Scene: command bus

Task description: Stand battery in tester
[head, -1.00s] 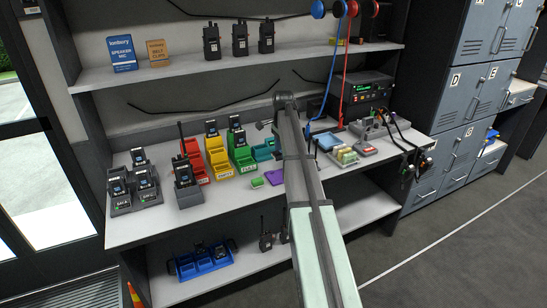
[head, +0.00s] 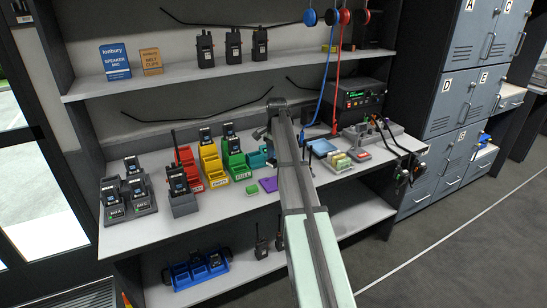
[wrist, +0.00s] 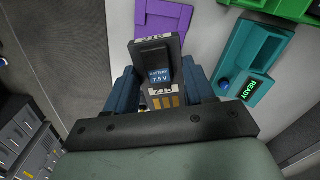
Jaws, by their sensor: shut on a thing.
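My gripper (wrist: 161,92) is shut on a dark battery (wrist: 172,49), with one blue-grey finger on each side of it. The battery bears a blue "BATTERY 7.5 V" label, and gold contacts show at its near end. The teal tester (wrist: 233,75) lies to the right of the battery in the wrist view. It has an open well and a lit green "READY" display. The battery is apart from the tester. In the head view the tester (head: 256,159) sits on the bench right of the green bin.
A purple pad (wrist: 165,17) lies beyond the battery. Green (head: 236,168), yellow (head: 214,171) and red (head: 190,173) bins stand left of the tester. Radios in chargers (head: 127,205) fill the bench's left end. A power unit (head: 356,99) stands right.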

